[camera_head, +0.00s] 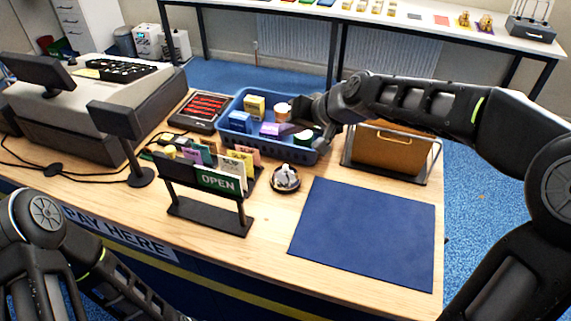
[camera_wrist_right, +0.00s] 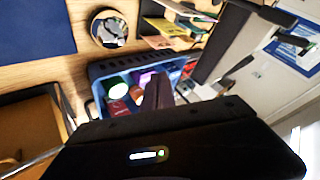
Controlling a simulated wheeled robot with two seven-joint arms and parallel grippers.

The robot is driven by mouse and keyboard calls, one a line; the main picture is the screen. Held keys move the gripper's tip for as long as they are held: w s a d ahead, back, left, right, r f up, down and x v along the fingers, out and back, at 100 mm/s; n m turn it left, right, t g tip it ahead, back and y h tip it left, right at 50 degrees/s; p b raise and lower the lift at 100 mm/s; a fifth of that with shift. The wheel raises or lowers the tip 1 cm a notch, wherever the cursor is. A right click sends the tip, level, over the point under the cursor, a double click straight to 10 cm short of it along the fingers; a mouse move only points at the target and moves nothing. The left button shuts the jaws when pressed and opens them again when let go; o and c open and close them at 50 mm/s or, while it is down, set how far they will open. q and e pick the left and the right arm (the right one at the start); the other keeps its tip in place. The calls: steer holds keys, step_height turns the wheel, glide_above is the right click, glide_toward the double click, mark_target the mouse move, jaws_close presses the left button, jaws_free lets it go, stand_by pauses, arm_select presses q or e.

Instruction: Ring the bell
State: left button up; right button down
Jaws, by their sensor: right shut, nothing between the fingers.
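The bell (camera_head: 286,178) is a small silver desk bell on a dark round base. It stands on the wooden counter between the OPEN sign stand and the blue mat. It also shows in the right wrist view (camera_wrist_right: 109,28), near the top. My right gripper (camera_head: 293,129) is shut and empty, above the blue basket, behind the bell and apart from it. Its closed fingers (camera_wrist_right: 158,92) point over the basket in the wrist view. My left arm shows at the lower left, but its gripper is not visible.
The blue basket (camera_head: 235,140) holds small boxes and cups. The OPEN sign stand (camera_head: 208,217) is left of the bell. A blue mat (camera_head: 367,232) lies to the right. A brown file holder (camera_head: 388,152) stands behind the mat. A register (camera_head: 75,110) and a black display post (camera_head: 130,150) stand left.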

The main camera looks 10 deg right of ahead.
steer(key=b, duration=0.5)
glide_above(285, 169)
steer(key=f, duration=0.4)
steer(key=d+f, duration=0.1)
steer(key=f, duration=0.2)
steer(key=shift+f+b, duration=0.8)
stand_by(0.8)
steer(key=shift+f+b, duration=0.4)
steer(key=shift+b, duration=0.1)
steer(key=shift+f+b, duration=0.5)
steer(key=shift+b, duration=0.05)
stand_by(0.6)
steer(key=shift+r, duration=0.1)
steer(key=shift+r+p, duration=0.65)
steer(key=shift+r, duration=0.15)
steer(key=shift+r, duration=0.1)
